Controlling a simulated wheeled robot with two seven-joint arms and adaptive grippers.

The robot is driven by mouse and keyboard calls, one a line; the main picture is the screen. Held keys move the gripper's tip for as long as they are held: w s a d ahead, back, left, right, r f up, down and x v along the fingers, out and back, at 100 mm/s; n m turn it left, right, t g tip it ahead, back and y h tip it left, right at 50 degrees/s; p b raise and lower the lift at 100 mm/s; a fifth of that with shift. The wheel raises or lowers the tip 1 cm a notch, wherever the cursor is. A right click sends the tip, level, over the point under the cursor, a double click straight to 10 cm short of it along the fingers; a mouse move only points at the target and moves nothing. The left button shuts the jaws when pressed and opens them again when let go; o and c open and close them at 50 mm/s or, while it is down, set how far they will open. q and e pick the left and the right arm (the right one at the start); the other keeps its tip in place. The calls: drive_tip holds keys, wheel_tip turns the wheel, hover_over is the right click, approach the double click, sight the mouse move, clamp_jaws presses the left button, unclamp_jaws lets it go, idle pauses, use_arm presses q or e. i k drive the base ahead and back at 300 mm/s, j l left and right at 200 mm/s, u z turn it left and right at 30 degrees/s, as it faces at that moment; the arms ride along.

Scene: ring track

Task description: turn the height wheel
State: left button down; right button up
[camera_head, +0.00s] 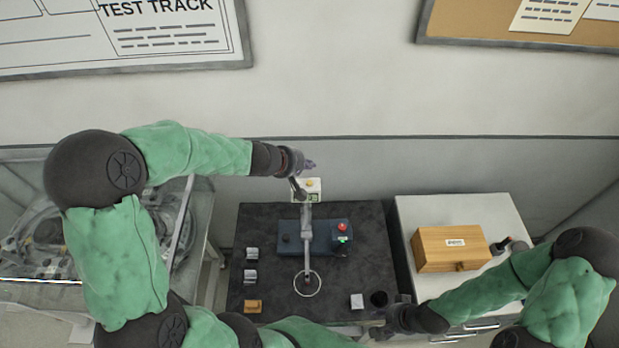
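A blue device (322,244) stands on the dark table mat, with a red button (342,227) and a green one on its right part. A grey upright arm (306,232) passes over it, and a pale ring (307,284) shows at its lower end. I cannot tell for sure which part is the height wheel. My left gripper (301,174) is at the upper end of the grey arm, by a small purple part (310,164); its fingers are too small to read. My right gripper (394,321) is low at the table's front right corner, its fingers unclear.
Small metal blocks (251,276) and an orange-brown block (253,306) sit on the mat's left side. A pale cube (357,301) and a dark cup (379,299) are near my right gripper. A wooden box (450,248) stands on the white cabinet (425,208) at right.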

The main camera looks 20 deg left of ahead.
sight(342, 250)
drive_tip(key=k+j, duration=0.25)
drive_tip(key=k, duration=0.2)
drive_tip(key=k+j, duration=0.3)
drive_tip(key=k, duration=0.2)
